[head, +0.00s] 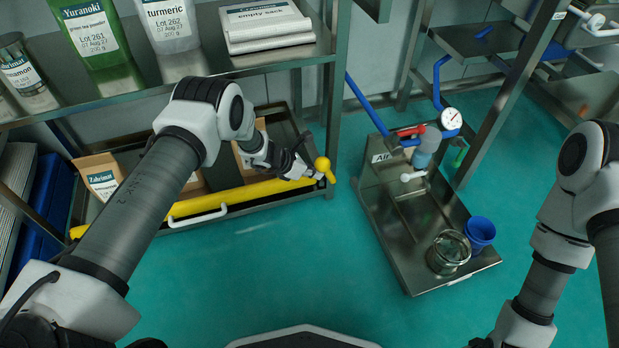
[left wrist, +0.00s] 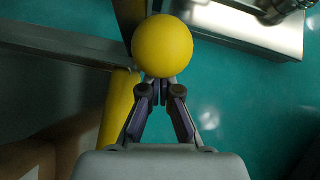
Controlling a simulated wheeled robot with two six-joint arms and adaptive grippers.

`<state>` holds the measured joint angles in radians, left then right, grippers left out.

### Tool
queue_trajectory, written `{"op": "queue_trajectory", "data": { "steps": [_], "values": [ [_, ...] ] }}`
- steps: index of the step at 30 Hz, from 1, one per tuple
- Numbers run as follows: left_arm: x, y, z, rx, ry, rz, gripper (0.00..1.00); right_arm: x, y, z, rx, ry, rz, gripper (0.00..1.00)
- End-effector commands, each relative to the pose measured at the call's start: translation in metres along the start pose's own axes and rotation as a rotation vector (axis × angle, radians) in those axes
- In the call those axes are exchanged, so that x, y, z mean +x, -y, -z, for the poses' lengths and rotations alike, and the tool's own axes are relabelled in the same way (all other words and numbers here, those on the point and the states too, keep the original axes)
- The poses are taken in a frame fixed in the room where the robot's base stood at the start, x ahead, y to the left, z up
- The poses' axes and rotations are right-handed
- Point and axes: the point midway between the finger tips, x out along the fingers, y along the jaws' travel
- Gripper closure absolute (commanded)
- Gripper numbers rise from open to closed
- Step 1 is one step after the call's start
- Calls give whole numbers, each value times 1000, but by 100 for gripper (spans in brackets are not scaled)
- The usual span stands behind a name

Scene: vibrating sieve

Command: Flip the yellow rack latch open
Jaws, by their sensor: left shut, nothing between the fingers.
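The yellow latch shows a round yellow knob (head: 322,164) at the right end of the yellow bar (head: 255,193) on the rack's lower shelf. In the left wrist view the knob (left wrist: 162,46) fills the upper middle, just past my fingertips, and the yellow bar (left wrist: 120,110) runs down to its left. My left gripper (left wrist: 160,90) is shut and empty, its tips right at the near side of the knob. I cannot tell whether they touch. In the head view my left gripper (head: 318,177) is partly hidden beside the knob. My right gripper is out of view; only my right arm shows.
The steel rack (head: 285,58) holds bags and a can on its upper shelf. Paper bags (head: 100,178) sit behind the yellow bar, which has a white handle (head: 198,216). A steel cart (head: 408,268) with a glass jar and blue cup stands right. Green floor between is clear.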

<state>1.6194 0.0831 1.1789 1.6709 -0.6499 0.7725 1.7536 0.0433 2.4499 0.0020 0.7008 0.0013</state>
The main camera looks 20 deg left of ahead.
Motion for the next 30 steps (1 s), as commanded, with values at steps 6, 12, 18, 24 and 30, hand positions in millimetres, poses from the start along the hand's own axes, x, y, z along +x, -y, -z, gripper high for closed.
{"op": "queue_trajectory", "data": {
  "steps": [6, 12, 18, 24, 30],
  "values": [
    [3, 4, -20, 2, 3, 1, 100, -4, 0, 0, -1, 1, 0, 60],
    [7, 6, -32, 2, 4, 1, 100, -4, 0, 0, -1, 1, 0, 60],
    [10, 8, -39, 2, 3, 1, 100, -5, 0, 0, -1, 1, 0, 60],
    [12, 9, -43, 1, 5, 2, 100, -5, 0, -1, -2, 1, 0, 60],
    [13, 10, -48, 4, 10, 2, 100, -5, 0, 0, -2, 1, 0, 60]
  ]
}}
